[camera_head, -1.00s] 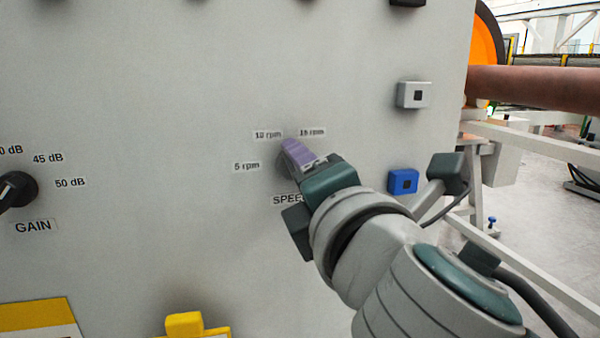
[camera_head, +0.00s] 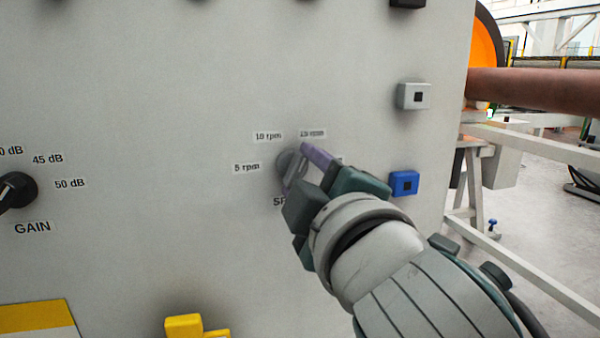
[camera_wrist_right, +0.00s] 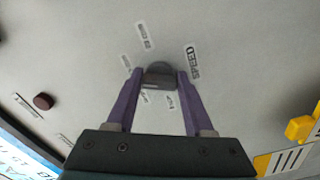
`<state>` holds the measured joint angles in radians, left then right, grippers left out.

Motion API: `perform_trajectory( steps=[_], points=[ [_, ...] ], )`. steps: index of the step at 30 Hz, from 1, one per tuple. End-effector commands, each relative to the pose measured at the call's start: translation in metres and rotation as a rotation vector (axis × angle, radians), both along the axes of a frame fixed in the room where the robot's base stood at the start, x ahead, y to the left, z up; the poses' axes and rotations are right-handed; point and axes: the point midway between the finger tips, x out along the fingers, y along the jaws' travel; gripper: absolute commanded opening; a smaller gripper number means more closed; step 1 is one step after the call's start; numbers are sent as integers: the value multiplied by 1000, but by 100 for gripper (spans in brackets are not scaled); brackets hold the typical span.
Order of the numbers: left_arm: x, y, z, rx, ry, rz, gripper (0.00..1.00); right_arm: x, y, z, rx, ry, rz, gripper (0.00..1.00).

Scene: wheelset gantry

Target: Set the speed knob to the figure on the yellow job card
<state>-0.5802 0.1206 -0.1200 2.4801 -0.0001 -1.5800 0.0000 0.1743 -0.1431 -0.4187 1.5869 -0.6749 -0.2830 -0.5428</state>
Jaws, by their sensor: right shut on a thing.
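The dark speed knob (camera_wrist_right: 158,75) sits on the grey panel above the SPEED label (camera_wrist_right: 192,63). My right gripper (camera_wrist_right: 159,78) has its purple fingers shut on the knob's two sides. In the head view my right gripper (camera_head: 297,168) covers much of the knob (camera_head: 284,160). Around it I read 5 rpm (camera_head: 246,168), 10 rpm (camera_head: 268,136) and a blurred label, probably 15 rpm (camera_head: 312,133); others are hidden. I cannot tell the knob's pointer direction. A yellow-topped white card (camera_head: 36,317) is cut off at the bottom left; no figure is visible. My left gripper is out of view.
The GAIN knob (camera_head: 16,188) is at the left edge. A white button (camera_head: 413,95) and a blue button (camera_head: 404,183) are at the right of the panel. A yellow block (camera_head: 190,325) stands at the bottom. Beyond the panel's right edge are a brown axle (camera_head: 535,88) and white rails.

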Motion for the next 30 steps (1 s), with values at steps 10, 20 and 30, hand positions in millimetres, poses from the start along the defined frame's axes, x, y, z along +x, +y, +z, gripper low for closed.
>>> perform_trajectory(
  steps=[10,20,30],
  points=[
    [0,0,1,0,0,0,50,0,0,0,85,23,0,0],
    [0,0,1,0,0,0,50,0,0,-1,91,24,0,0],
    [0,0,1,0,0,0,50,0,0,-1,89,24,0,80]
  ],
)
